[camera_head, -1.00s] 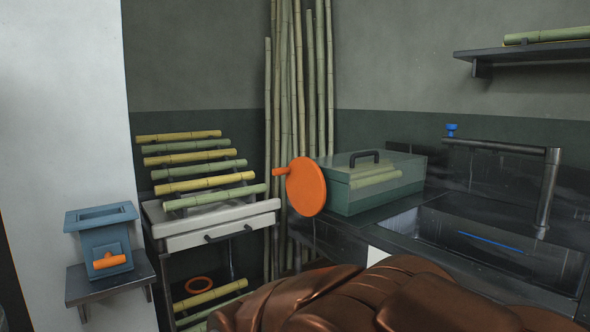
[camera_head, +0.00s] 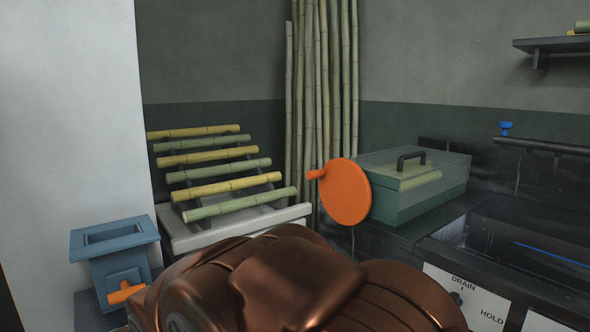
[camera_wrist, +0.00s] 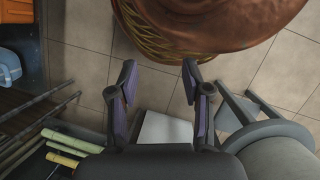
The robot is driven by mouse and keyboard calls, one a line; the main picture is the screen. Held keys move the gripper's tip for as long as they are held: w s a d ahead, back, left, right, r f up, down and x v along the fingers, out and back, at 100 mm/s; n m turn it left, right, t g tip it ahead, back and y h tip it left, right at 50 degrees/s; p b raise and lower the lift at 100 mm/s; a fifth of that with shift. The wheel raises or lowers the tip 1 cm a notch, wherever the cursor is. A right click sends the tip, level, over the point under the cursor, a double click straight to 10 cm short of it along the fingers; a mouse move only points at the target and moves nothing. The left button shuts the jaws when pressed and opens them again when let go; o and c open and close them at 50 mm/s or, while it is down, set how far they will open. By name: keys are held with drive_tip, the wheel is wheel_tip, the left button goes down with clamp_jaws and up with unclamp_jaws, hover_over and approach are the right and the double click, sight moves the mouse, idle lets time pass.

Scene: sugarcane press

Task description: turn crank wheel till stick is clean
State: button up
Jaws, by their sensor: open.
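The orange crank wheel (camera_head: 344,192) stands upright in the head view, left of the green glass-topped box, with its orange handle peg (camera_head: 315,174) pointing left. Several yellow and green cane sticks (camera_head: 228,187) lie across a sloped rack to its left. I cannot tell which stick is the one being cleaned. My gripper (camera_wrist: 157,82) shows in the wrist view with its fingers spread and nothing between them, above the tiled floor. It is apart from the wheel, which does not show in the wrist view.
The green box (camera_head: 405,190) sits on the dark counter, with a sink at right. A blue box (camera_head: 115,250) with an orange handle (camera_head: 127,291) is at lower left. A wicker basket (camera_wrist: 160,35), a grey stool (camera_wrist: 270,150) and loose canes (camera_wrist: 75,140) surround my gripper.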

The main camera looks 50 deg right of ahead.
drive_tip(key=w+d+r+n+g+h+p, duration=0.1)
drive_tip(key=w+d+r+h+p, duration=0.25)
drive_tip(key=d+r, duration=0.4)
drive_tip(key=w+d+r+n+g+h+p, duration=0.15)
drive_tip(key=w+d+r+p, duration=0.25)
drive_tip(key=d, duration=0.7)
drive_tip(key=n+t+h+p, duration=0.1)
drive_tip(key=n+h+p, duration=1.05)
drive_tip(key=p, duration=0.35)
approach(325, 172)
drive_tip(key=shift+a+y, duration=0.25)
drive_tip(key=shift+w+d+f+n, duration=0.1)
drive_tip(key=shift+w+d+n, duration=0.1)
drive_tip(key=shift+w+n, duration=0.2)
drive_tip(key=shift+x, duration=3.95)
drive_tip(key=shift+w, duration=0.2)
clamp_jaws()
